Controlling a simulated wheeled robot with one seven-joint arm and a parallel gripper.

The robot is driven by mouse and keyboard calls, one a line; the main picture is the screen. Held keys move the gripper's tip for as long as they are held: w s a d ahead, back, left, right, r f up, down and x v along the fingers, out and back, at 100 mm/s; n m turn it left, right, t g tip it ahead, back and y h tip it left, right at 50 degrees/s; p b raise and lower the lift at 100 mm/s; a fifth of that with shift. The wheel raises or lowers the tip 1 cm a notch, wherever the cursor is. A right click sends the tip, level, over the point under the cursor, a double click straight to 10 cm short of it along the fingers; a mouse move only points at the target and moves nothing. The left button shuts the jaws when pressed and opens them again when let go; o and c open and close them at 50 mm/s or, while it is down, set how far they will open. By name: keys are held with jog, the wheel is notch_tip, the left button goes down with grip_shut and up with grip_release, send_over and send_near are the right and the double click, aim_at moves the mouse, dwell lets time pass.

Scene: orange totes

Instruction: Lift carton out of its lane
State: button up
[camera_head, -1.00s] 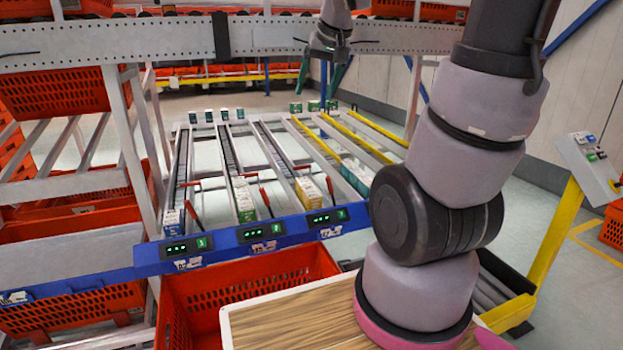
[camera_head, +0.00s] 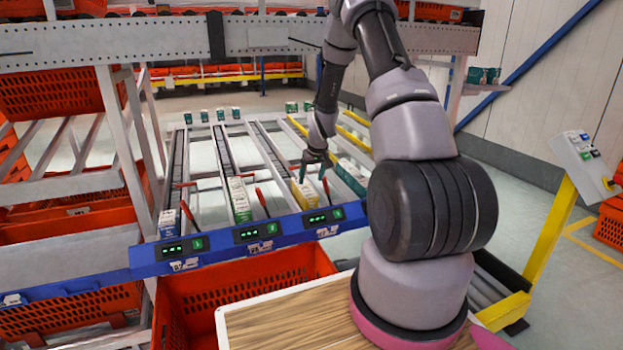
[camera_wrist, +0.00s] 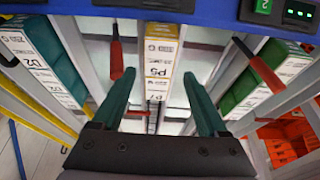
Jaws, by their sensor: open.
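My gripper (camera_head: 314,172) is open and points down over the lane with the white-and-yellow carton (camera_head: 305,196). In the wrist view, this carton (camera_wrist: 161,52) lies lengthwise between the two green fingers of my gripper (camera_wrist: 158,82), with a gap on each side. No contact shows, and I cannot tell how far above it the fingertips are. A white-and-green carton (camera_head: 240,203) stands in the lane to its left, and teal-and-white cartons (camera_head: 350,177) in the lane to its right. A blue-and-white carton (camera_head: 168,223) is in the leftmost lane.
Red levers (camera_head: 263,202) stick up beside the lane fronts. A blue rail with green displays (camera_head: 248,234) crosses the lane ends. An orange tote (camera_head: 240,290) stands in front of it, beside a wood-topped surface (camera_head: 290,325). A grey beam (camera_head: 130,38) runs above.

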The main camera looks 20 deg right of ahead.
aim_at(308, 192)
jog(key=x, duration=1.1)
jog(key=shift+f, duration=0.1)
